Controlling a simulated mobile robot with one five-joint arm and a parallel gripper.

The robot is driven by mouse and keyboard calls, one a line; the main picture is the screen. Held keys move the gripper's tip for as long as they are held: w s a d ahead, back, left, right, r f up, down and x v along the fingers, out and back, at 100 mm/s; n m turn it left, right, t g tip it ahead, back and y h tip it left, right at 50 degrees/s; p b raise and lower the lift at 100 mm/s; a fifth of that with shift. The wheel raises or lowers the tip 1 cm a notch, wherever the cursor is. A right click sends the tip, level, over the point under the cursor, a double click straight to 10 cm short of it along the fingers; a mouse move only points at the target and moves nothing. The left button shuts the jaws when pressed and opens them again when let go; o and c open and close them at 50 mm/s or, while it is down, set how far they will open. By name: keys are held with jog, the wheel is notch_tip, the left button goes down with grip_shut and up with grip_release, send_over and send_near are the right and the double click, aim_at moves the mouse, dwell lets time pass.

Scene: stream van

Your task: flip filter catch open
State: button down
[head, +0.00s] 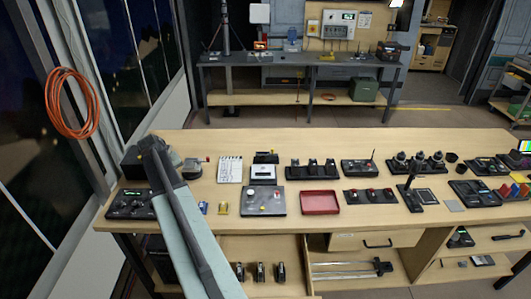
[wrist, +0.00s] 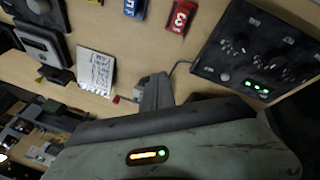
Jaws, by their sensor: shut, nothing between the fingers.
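My arm reaches up the left part of the head view, and my gripper (head: 151,145) is at its far end, over the back left corner of the workbench. In the wrist view the narrow grey fingers of my gripper (wrist: 157,88) appear together, with nothing between them. A dark grey box (head: 131,157) stands by the arm's end, partly hidden behind it. A small grey device with a red part (head: 192,167) sits just right of it. I cannot make out the filter catch or its position in either view.
A black panel with green lights (head: 130,204) lies at the bench's left end; it also shows in the wrist view (wrist: 255,50). A notepad (head: 230,169), a grey plate with a knob (head: 264,201) and a red tray (head: 319,202) lie to the right. Orange cable (head: 72,103) hangs at left.

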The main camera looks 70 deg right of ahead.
jog(key=s+d+m+h, duration=0.1)
jog(key=s+d, duration=0.6)
jog(key=d, duration=0.3)
jog(key=s+d+r+m+g, duration=0.1)
jog(key=s+d, duration=0.6)
jog(key=d, duration=0.3)
jog(key=s+d+m+g+h, duration=0.1)
jog(key=s+d+m, duration=0.1)
jog(key=s+d, duration=0.5)
jog(key=d, duration=0.2)
jog(key=shift+d+r+h+b, duration=0.3)
jog(key=shift+d+r+b, duration=0.1)
jog(key=shift+f, duration=0.1)
jog(key=b+x, duration=0.8)
jog(key=x, duration=0.2)
jog(key=shift+s+a+f, duration=0.1)
jog(key=shift+a+f, duration=0.05)
jog(key=s, duration=0.1)
jog(key=s+d, duration=0.2)
jog(key=shift+d+r, duration=0.25)
jog(key=shift+s+d, duration=0.1)
jog(key=shift+d, duration=0.05)
